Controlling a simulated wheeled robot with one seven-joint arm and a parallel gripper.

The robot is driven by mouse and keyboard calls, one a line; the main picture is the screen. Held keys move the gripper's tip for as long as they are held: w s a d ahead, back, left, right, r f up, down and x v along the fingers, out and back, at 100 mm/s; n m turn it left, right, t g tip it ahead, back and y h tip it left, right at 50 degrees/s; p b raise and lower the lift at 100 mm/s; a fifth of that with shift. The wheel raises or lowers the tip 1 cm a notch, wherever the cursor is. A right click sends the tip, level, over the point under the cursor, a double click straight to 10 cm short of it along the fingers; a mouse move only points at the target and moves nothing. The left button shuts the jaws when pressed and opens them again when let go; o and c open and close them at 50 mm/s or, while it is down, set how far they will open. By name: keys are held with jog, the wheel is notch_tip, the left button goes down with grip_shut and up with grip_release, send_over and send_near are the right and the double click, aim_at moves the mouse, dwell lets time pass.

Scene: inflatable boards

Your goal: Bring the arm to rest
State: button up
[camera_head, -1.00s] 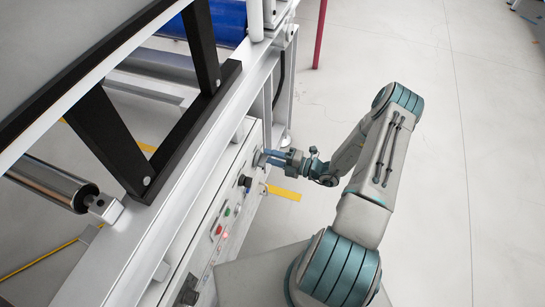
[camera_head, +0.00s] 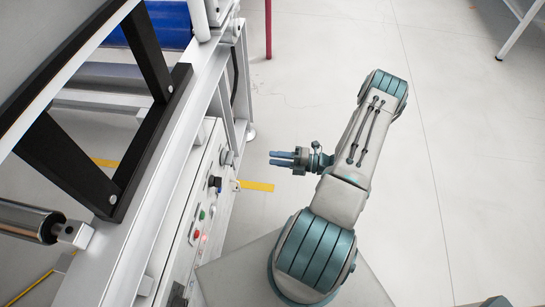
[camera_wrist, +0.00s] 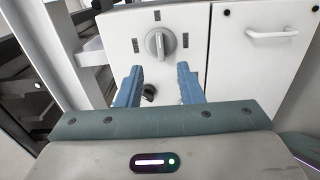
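My gripper (camera_head: 272,158) is held out in front of my folded arm, to the right of the machine's control panel and apart from it. In the wrist view my gripper (camera_wrist: 158,86) shows its two blue fingers spread, with nothing between them. A grey rotary knob (camera_wrist: 160,43) on the white panel lies beyond the fingertips, upright between its marks. In the head view this knob (camera_head: 227,158) sits at the upper end of the panel, left of the fingertips.
The control panel (camera_head: 196,205) carries a black knob (camera_head: 214,182), a green button (camera_head: 201,214) and a red button (camera_head: 196,235). The machine frame (camera_head: 158,180) fills the left. A red post (camera_head: 268,30) stands behind. The floor (camera_head: 460,150) right of my arm is clear.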

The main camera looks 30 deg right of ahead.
dwell(0.4)
jog(key=s+a+r+n+g+h+p, duration=0.1)
jog(key=a+r+n+g+h+p, duration=0.2)
jog(key=r+n, duration=0.6)
jog(key=s+a+r+n+g+p, duration=0.1)
jog(key=a+r+n+g+p, duration=0.35)
jog(key=r, duration=0.75)
jog(key=s+a+r+n+g+h+p, duration=0.1)
jog(key=a+r+n+g+h+p, duration=0.3)
jog(key=r+n, duration=0.6)
jog(key=s+r+n+t+h+p, duration=0.1)
jog(key=s+r+n+h+p, duration=0.1)
jog(key=r+n, duration=0.4)
jog(key=s+a+r+n+t+h+p, duration=0.1)
jog(key=s+r+n+h+p, duration=0.2)
jog(key=r+n, duration=0.4)
jog(key=s+r+n+t+h+p, duration=0.1)
jog(key=s+r+n+p, duration=0.3)
jog(key=r, duration=0.8)
jog(key=s+n+h, duration=0.1)
jog(key=n, duration=0.1)
jog(key=shift+s+a+r+n+t+h, duration=0.3)
jog(key=shift+s+a+n+t, duration=0.05)
jog(key=shift+d, duration=0.1)
